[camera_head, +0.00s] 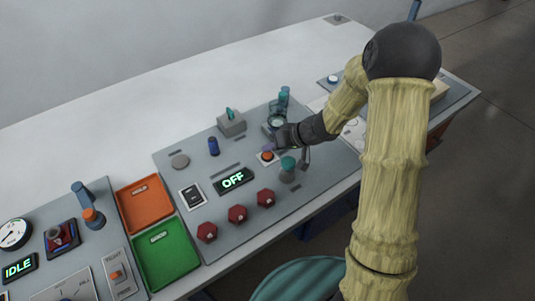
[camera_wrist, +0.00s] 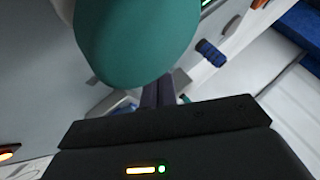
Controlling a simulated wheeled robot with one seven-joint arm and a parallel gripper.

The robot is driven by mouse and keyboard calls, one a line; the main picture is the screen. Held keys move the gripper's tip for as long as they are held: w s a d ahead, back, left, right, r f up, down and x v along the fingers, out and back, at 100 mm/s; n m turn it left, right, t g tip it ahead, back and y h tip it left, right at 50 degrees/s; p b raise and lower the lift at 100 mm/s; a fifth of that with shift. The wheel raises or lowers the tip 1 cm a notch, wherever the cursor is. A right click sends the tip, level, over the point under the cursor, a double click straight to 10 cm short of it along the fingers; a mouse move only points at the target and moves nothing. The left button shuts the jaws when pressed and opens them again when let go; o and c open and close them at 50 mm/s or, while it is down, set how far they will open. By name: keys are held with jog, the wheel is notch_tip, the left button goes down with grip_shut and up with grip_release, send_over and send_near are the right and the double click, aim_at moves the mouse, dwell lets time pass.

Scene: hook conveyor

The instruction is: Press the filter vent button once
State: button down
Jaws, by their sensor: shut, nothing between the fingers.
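A panel button with an orange cap on a white plate (camera_head: 267,156) sits in the middle of the grey panel (camera_head: 215,175). Its label is too small to read, so I cannot tell if it is the filter vent button. My gripper (camera_head: 282,143) is low over the panel, just above and right of that button; contact cannot be told. My dark fingers (camera_wrist: 158,92) are together and empty in the wrist view. A teal-topped knob (camera_head: 288,163) stands close beside my gripper. A large teal shape (camera_wrist: 135,40) fills the upper wrist view, very near the camera.
Left of the panel are an orange tray (camera_head: 146,204) and a green tray (camera_head: 166,255). An "OFF" display (camera_head: 233,180) and several red knobs (camera_head: 238,214) lie in front. A blue knob (camera_head: 213,146) and grey switch box (camera_head: 231,123) stand behind.

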aim_at(271, 156)
jog(key=shift+f+b, duration=0.85)
jog(key=shift+b, duration=0.95)
dwell(1.3)
jog(key=shift+r, duration=0.85)
jog(key=shift+r+p, duration=1.35)
jog(key=shift+r, duration=1.2)
jog(key=shift+s, duration=0.1)
